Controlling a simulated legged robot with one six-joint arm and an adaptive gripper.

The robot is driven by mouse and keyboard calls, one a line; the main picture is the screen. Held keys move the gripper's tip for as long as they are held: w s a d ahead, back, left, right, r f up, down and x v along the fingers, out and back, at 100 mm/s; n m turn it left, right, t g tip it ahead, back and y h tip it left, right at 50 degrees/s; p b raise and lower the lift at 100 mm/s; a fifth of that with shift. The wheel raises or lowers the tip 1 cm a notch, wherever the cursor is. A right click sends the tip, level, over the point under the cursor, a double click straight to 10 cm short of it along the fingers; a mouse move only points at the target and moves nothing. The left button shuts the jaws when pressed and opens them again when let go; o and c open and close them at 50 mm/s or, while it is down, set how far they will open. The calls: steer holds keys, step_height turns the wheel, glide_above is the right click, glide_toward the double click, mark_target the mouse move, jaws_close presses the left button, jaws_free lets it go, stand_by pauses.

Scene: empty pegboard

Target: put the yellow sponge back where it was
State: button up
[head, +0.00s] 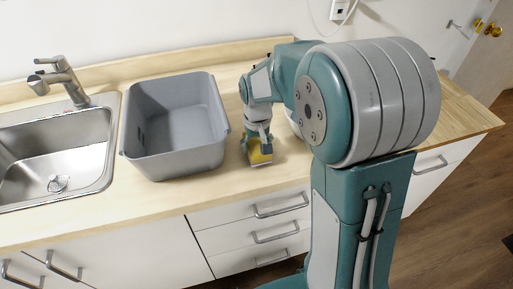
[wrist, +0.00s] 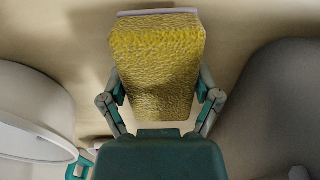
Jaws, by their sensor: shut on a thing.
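The yellow sponge (wrist: 157,60) fills the middle of the wrist view, with a pale layer along its far edge. My gripper (wrist: 160,95) is shut on it, with one finger on each side. In the head view the sponge (head: 259,157) shows at the end of my arm, at or just above the wooden counter, to the right of the grey tub. I cannot tell whether it touches the counter. My gripper (head: 259,147) points down and partly hides the sponge.
The grey tub (head: 214,140) stands left of my gripper and is empty. The steel sink (head: 100,160) with a faucet (head: 68,82) lies further left. A white round object (wrist: 30,105) is close on the left in the wrist view. Counter in front of the sponge (head: 230,190) is clear.

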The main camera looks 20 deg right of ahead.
mark_target(261, 142)
steer(key=shift+d+f, duration=0.35)
steer(key=shift+f, duration=0.3)
steer(key=shift+d, duration=0.55)
steer(key=o, duration=1)
steer(key=shift+a, duration=0.15)
steer(key=shift+o, duration=0.6)
steer(key=shift+a, duration=0.55)
steer(key=shift+d+r, duration=0.1)
steer(key=shift+d, duration=0.3)
step_height(261, 142, up, 11)
steer(key=shift+s+a+r, duration=0.1)
steer(key=shift+a+r, duration=0.05)
steer(key=shift+r, duration=0.25)
steer(key=shift+s+r, duration=0.25)
steer(key=shift+s, duration=0.05)
steer(key=s+r+t, duration=0.3)
steer(key=s+t, duration=0.2)
steer(key=s, duration=1.5)
